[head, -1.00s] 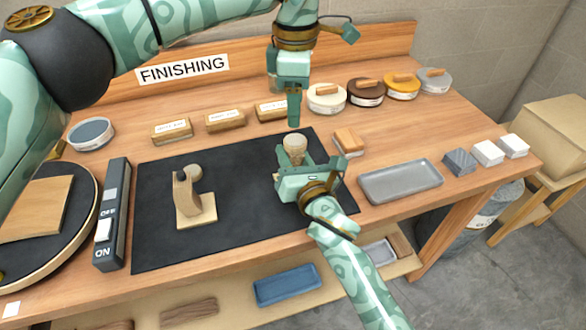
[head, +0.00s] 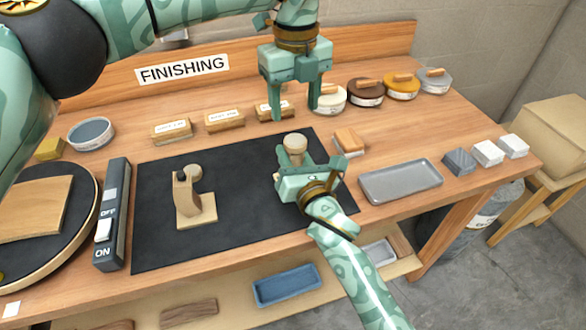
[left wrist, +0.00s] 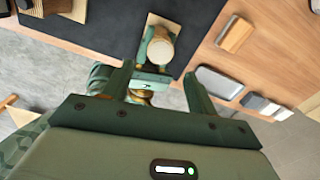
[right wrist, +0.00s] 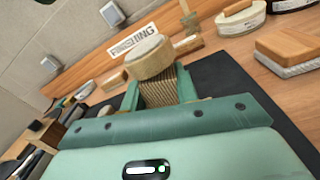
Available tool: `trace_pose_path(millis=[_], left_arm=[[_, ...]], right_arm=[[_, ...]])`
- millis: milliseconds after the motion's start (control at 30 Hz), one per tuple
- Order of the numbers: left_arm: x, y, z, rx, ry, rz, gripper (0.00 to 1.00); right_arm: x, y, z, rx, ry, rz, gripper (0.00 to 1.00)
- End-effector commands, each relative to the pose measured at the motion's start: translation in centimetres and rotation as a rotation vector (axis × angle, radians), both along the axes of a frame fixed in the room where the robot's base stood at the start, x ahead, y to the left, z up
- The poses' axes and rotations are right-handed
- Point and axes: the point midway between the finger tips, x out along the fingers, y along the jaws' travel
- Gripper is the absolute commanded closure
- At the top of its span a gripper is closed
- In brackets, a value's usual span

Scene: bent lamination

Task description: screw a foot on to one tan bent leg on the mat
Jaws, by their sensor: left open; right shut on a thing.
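One tan bent leg (right wrist: 172,88), with striped layers, stands at the mat's right part. A pale round foot (head: 295,143) is at its top; it shows as a disc in the left wrist view (left wrist: 160,50) and right wrist view (right wrist: 148,56). My right gripper (head: 296,163) is shut on this leg below the foot. My left gripper (head: 294,112) is open and empty above the foot, fingers pointing down. I cannot tell how far the foot is threaded. Another tan bent leg (head: 183,200) stands on the dark mat (head: 245,215) at left, with a dark-ended knob on top.
A grey tray (head: 400,182) and sanding blocks (head: 460,161) lie right of the mat. A wood-backed brush (head: 349,140) is close to the mat's right edge. Round tins (head: 366,93) line the back. A switch box (head: 112,215) stands at left. The mat's middle is clear.

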Motion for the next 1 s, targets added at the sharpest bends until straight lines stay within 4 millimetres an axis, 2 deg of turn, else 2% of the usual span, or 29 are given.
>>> trace_pose_path(millis=[100,200,633,767,1000], left_arm=[[0.0,-0.1,0.0,-0.003,-0.001,0.140,0.42],[0.0,-0.1,0.0,-0.003,-0.001,0.201,0.42],[0.0,-0.1,-0.4,-0.003,-0.001,0.217,0.42],[0.0,0.0,-1.8,-0.003,0.001,0.217,0.42],[0.0,-0.1,-5.6,-0.004,0.000,0.216,0.42]], right_arm=[[0.0,0.0,0.0,-0.001,0.000,-0.001,1.00],[0.0,0.0,0.0,-0.001,0.000,-0.001,1.00],[0.0,0.0,0.0,-0.001,0.001,-0.001,1.00],[0.0,0.0,0.0,-0.001,0.001,-0.001,1.00],[0.0,0.0,0.0,-0.001,0.001,-0.001,1.00]])
